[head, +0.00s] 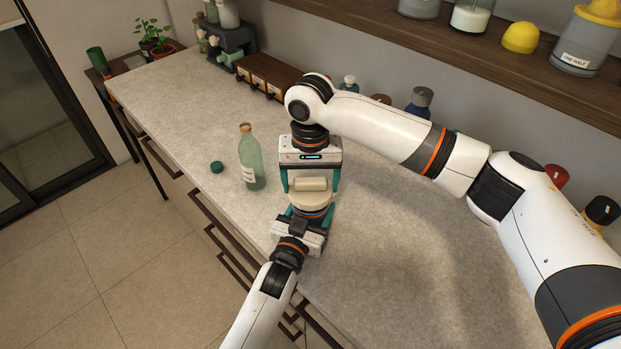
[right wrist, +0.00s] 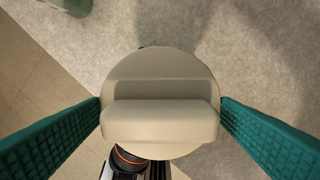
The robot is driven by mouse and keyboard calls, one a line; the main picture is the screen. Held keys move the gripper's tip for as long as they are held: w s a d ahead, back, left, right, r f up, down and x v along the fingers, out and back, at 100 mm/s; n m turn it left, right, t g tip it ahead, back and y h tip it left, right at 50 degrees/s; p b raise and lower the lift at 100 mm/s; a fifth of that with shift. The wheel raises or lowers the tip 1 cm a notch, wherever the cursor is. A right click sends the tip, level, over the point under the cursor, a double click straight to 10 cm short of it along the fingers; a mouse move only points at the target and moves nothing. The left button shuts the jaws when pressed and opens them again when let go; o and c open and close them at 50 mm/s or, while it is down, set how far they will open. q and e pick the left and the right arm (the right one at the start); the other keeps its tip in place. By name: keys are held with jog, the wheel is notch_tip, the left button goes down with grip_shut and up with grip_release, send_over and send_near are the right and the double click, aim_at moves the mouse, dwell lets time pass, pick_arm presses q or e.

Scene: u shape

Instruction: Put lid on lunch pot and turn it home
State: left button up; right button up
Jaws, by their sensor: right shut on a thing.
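The cream lid (head: 311,198), round with a raised bar handle, is upright and level-looking in the head view. It also fills the middle of the right wrist view (right wrist: 160,75). I cannot tell whether the lid touches the rim.
A green glass bottle (head: 251,165) stands left of the pot, with a small green cap (head: 217,167) beside it. A wooden box (head: 262,75) and several containers line the wall. The counter (head: 170,100) is clear at left; its front edge is close to the pot.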

aim_at(309, 192)
jog(key=shift+f, duration=0.85)
jog(key=shift+f, duration=0.55)
pick_arm(q)
jog(key=c, duration=0.5)
pick_arm(e)
jog(key=m, duration=0.3)
jog(key=shift+a+f+m, duration=0.1)
jog(key=shift+m, duration=0.3)
jog(key=m, duration=0.4)
jog(key=shift+m, duration=0.4)
jog(key=m, duration=0.4)
jog(key=shift+f+m, duration=0.1)
jog(key=shift+m, duration=0.2)
jog(key=m, duration=0.2)
jog(key=shift+m, duration=0.4)
